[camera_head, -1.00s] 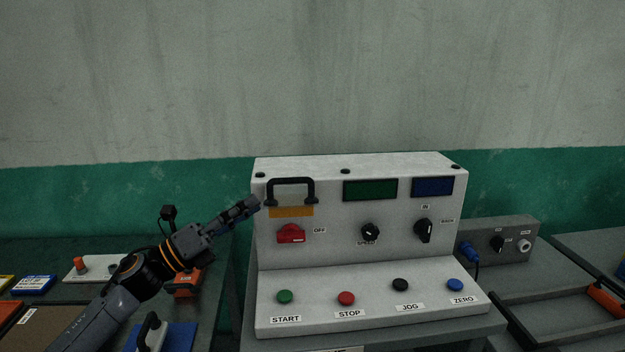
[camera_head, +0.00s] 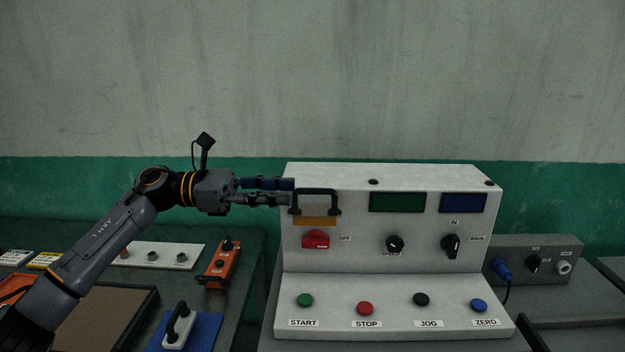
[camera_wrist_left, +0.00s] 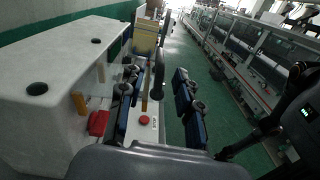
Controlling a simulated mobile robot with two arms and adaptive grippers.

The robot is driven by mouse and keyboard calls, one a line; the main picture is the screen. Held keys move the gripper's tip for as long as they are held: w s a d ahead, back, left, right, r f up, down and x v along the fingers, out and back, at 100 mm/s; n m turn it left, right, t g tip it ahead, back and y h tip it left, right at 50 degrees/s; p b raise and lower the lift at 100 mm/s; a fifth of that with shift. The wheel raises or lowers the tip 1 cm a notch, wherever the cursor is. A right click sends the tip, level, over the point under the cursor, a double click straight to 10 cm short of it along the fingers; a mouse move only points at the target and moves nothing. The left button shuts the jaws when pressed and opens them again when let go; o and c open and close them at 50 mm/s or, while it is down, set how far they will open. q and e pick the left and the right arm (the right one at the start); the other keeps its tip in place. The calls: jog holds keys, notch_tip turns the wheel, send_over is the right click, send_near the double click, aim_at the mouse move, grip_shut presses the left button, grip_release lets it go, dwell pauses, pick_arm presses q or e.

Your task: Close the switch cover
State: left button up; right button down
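The switch cover (camera_head: 316,221) shows as an orange strip with a black U-shaped handle (camera_head: 315,191) above it, on the upper left of the white console's front. It sits raised above the red switch (camera_head: 315,240) marked OFF, leaving the switch exposed. My left gripper (camera_head: 291,191) comes in level from the left, its fingertips at the handle's left side. In the left wrist view my left gripper (camera_wrist_left: 158,98) has its fingers apart, with an orange and black part seen between them. Whether a finger touches the handle is unclear. My right gripper is out of view.
The white console (camera_head: 378,262) carries dials, displays and several push buttons in front. A grey box (camera_head: 550,262) with a blue plug stands to its right. An orange pendant (camera_head: 221,264) and a blue plate with a handle lie on the left table.

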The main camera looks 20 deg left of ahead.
aim_at(304, 189)
pick_arm(q)
jog(key=p+x, duration=0.1)
jog(key=x, duration=0.3)
jog(key=shift+d+r+p, duration=0.2)
jog(key=shift+d+p, duration=0.15)
jog(key=shift+w+d+f, duration=0.15)
jog(key=shift+w+d, duration=0.1)
jog(key=shift+d, duration=0.45)
jog(key=shift+c, duration=0.4)
grip_shut()
